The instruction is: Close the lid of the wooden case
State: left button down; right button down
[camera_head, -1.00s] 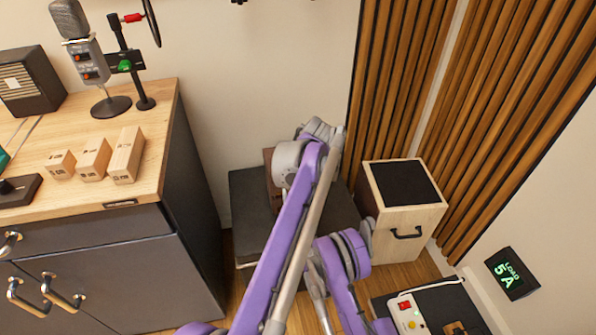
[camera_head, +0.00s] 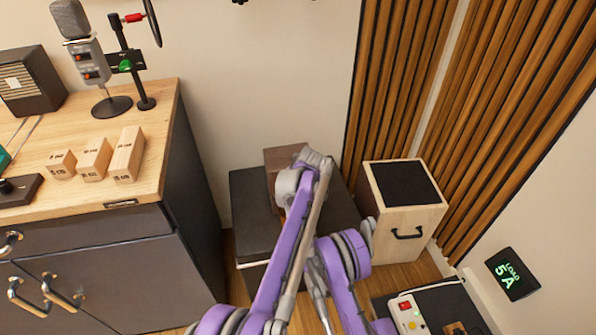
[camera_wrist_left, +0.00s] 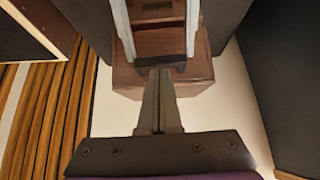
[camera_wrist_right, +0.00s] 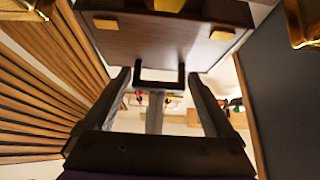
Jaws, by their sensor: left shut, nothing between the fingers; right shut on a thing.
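The brown wooden case (camera_head: 284,157) sits on a dark bench behind my arms, which hide most of it in the head view. In the right wrist view a wooden face of the case (camera_wrist_right: 205,50) shows brass fittings and a black handle (camera_wrist_right: 160,85). My right gripper (camera_wrist_right: 159,75) has its fingers at the two sides of this handle, shut on it. My left gripper (camera_wrist_left: 160,74) is shut and empty, its tips close to the case (camera_wrist_left: 200,72), below the right gripper's fingers. I cannot tell the lid's angle.
The dark bench (camera_head: 250,205) stands between the desk cabinet (camera_head: 105,280) and a pale wooden box with a black top (camera_head: 415,220). Slatted wood panels (camera_head: 400,80) line the wall. A power strip (camera_head: 408,315) lies at the lower right.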

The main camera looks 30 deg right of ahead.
pick_arm(q)
jog(key=shift+f, duration=0.1)
pick_arm(e)
jog(key=shift+w+f+h, duration=0.1)
jog(key=shift+h, duration=0.2)
pick_arm(q)
jog(key=shift+s+a+f, duration=0.1)
jog(key=shift+s+f, duration=0.35)
jog(key=shift+f, duration=0.1)
pick_arm(e)
grip_release()
pick_arm(q)
jog(key=shift+w, duration=0.1)
